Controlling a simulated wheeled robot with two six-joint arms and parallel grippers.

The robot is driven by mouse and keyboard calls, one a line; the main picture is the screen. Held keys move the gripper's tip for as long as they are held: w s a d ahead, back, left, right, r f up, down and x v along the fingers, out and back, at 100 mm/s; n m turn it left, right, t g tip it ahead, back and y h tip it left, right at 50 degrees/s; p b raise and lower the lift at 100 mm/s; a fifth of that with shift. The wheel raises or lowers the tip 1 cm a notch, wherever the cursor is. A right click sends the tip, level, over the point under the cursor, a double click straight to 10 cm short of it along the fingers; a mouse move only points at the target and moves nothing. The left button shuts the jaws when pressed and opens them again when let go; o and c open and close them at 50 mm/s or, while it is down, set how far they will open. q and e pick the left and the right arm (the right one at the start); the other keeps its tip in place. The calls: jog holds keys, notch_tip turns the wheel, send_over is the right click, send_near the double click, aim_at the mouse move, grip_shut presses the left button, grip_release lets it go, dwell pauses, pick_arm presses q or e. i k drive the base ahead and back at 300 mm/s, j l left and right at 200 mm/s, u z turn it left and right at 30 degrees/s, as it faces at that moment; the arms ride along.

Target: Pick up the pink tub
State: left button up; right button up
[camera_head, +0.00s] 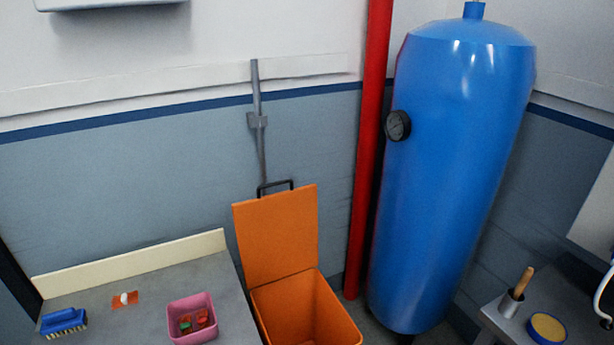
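The pink tub (177,334) stands upright on the grey worktop at the lower left, near the worktop's right edge. It is open at the top and holds several small red, orange and green pieces. Its lowest part is close to the bottom edge of the picture. Neither of my grippers can be made out in the head view, and nothing touches the tub.
On the same grey worktop (120,323) are a blue brush (64,321) and an orange patch with a white item (124,299). An orange bin (285,306) with its lid raised stands right of it. A blue tank (455,170) and red pipe (369,150) stand beyond.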

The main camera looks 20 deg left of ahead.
aim_at(191, 304)
jog(key=u, duration=1.65)
jog(key=j, duration=0.2)
jog(key=i+z, duration=0.05)
